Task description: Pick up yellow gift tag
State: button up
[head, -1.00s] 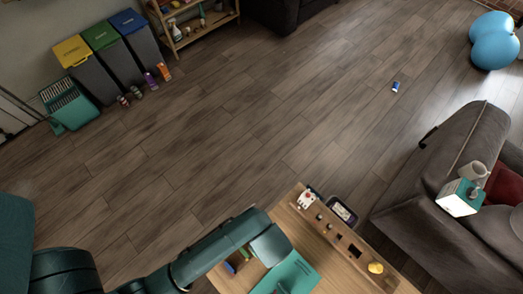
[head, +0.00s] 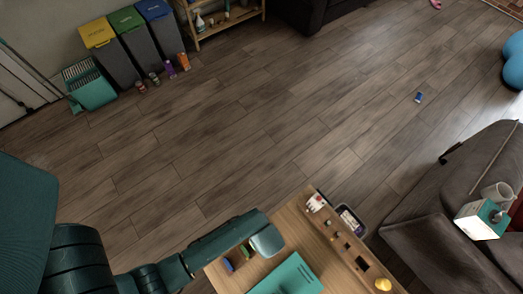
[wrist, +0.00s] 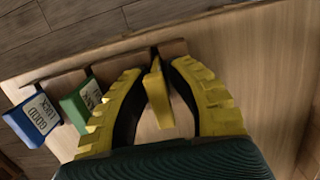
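The yellow gift tag (wrist: 158,98) stands in the wrist view between the two yellow-ribbed fingers of my gripper (wrist: 157,72). The fingers are open, one on each side of it, with a visible gap on both sides. A green tag (wrist: 75,108) and a blue tag (wrist: 33,118) with lettering stand to the left in the same wooden holder (wrist: 105,68). In the head view my gripper (head: 267,241) is over the wooden table (head: 292,225), by the green tag (head: 246,251) and blue tag (head: 229,265). The yellow tag is not clear there.
A teal mat (head: 290,277) lies on the table beside my gripper. A wooden rack (head: 362,264) and a yellow object (head: 383,284) are to the right. A grey sofa (head: 440,245) stands at the right.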

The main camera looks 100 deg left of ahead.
jog(key=shift+o, duration=0.2)
grip_shut()
